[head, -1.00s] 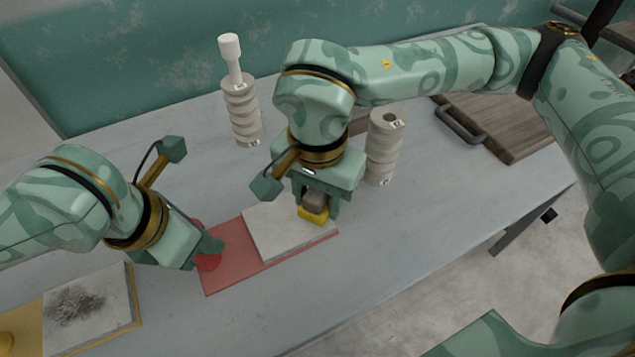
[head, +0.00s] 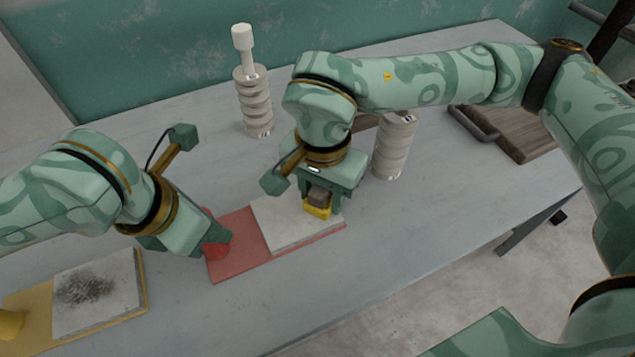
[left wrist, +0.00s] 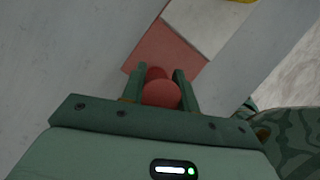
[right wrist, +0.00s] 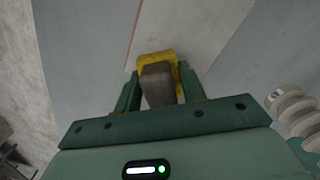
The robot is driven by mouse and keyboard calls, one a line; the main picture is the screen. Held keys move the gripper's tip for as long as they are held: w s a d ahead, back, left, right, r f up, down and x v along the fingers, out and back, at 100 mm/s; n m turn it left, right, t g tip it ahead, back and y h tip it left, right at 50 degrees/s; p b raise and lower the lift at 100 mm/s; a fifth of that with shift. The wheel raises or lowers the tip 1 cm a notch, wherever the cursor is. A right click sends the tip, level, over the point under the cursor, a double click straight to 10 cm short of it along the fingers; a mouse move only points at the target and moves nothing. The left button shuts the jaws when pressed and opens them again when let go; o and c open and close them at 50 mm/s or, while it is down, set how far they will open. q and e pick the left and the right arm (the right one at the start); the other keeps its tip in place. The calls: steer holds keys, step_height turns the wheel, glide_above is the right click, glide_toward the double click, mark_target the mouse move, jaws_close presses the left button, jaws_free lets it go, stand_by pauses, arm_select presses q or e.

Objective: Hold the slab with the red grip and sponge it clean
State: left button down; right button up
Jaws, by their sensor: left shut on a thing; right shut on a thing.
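The slab is a pale square (head: 283,232) lying on a red board (head: 232,258) in the middle of the table. My left gripper (head: 222,240) is shut on the red grip (head: 215,251), a round knob at the board's left end; the knob also shows between the fingers in the left wrist view (left wrist: 160,94). My right gripper (head: 322,205) is shut on the sponge (head: 317,211), yellow below with a grey-brown block above, over the slab's right part. In the right wrist view the sponge (right wrist: 157,80) is between the fingers. I see no dark smudge on the visible slab; the part under the sponge is hidden.
A second slab (head: 95,292) with a dark smudge lies on a yellow board (head: 140,305) with a yellow knob (head: 10,324) at the lower left. Ribbed pale stacks stand behind (head: 254,105) and right (head: 393,150). A wooden board (head: 515,135) lies at the far right.

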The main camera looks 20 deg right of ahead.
mark_target(325, 194)
steer(key=shift+s, duration=0.85)
steer(key=shift+w+r, duration=0.1)
steer(key=shift+r, duration=3.9)
steer(key=shift+a+f, duration=0.1)
